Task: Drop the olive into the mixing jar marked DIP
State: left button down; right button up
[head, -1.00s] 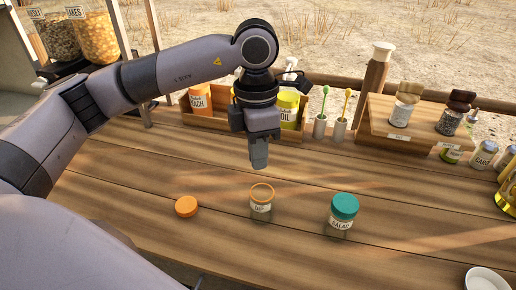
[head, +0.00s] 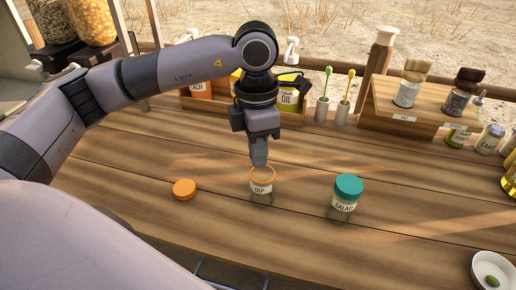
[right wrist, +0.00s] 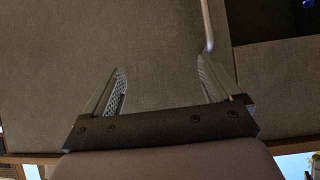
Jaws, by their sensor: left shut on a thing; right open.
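The jar marked DIP (head: 261,189), clear with an orange rim and a white label, stands upright and open on the wooden tailgate table. My left gripper (head: 260,163) points straight down at its mouth, fingertips overlapping the far rim in the picture. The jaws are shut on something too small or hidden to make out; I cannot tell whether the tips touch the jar. A green olive (head: 491,281) lies in a white bowl (head: 478,262) at the bottom right corner. My right gripper (right wrist: 160,85) is open and empty in the right wrist view.
A jar marked SALAD (head: 344,204) with a teal lid stands right of the DIP jar. An orange lid (head: 184,189) lies to its left. Bottles, cups and a wooden riser (head: 400,116) line the back. The front middle of the table (head: 400,225) is clear.

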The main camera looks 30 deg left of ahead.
dwell(0.3)
pick_arm(q)
jog(key=c, duration=1.2)
grip_release()
notch_tip(320, 180, up, 7)
jog(key=shift+w+b, duration=0.2)
jog(key=shift+b, duration=0.2)
jog(key=shift+a, duration=0.1)
